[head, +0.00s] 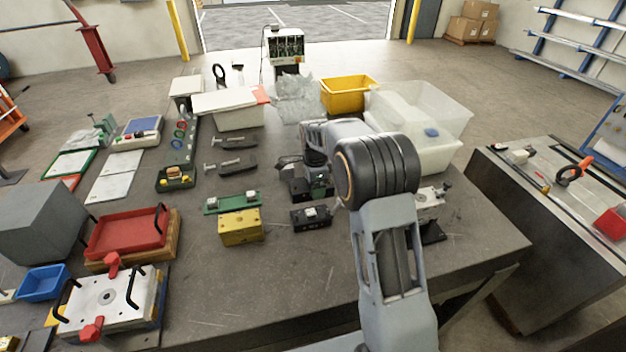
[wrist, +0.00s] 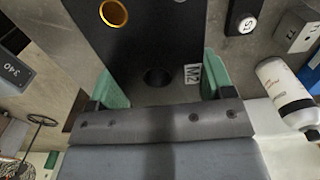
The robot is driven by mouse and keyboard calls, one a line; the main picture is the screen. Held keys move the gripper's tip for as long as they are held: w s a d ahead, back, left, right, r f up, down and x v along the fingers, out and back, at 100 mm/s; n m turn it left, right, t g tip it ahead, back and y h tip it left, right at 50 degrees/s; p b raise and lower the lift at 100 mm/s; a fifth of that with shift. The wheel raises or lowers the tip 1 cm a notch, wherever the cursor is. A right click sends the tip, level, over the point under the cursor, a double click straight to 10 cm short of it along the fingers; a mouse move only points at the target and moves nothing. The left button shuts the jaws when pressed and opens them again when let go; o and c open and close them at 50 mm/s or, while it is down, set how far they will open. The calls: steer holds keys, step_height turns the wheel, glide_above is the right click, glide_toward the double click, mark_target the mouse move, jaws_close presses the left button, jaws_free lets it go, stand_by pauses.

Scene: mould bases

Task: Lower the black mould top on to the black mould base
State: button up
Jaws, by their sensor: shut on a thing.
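The black mould top (wrist: 140,45) lies between the two green fingers of my gripper (wrist: 160,75) in the wrist view. It has a brass ring, a dark round hole and an "M2" label. My gripper is shut on it. In the head view, dark blocks (head: 300,192) show at my gripper, partly hidden by my arm. I cannot tell there where the mould top ends and the black mould base begins. In the wrist view the mould top hides what is below it, so contact or a gap between them cannot be told.
A black block (head: 310,221) with a white piece on it stands just in front. A yellow block (head: 241,228) and a green plate (head: 232,204) are to its left. A translucent bin (head: 445,105) stands behind on the right. A white bottle (wrist: 284,95) lies right of my gripper. The front middle bench is clear.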

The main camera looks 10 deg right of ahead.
steer(key=shift+a+f+b, duration=0.15)
steer(key=shift+f+b, duration=0.25)
steer(key=shift+f, duration=0.1)
steer(key=b, duration=0.3)
glide_above(314, 211)
steer(key=shift+w+f, duration=0.1)
steer(key=shift+f, duration=2.35)
steer(key=shift+f+b, duration=1.2)
steer(key=shift+f, duration=0.35)
steer(key=o, duration=1.5)
steer(key=shift+c, duration=0.2)
steer(key=shift+f, duration=0.1)
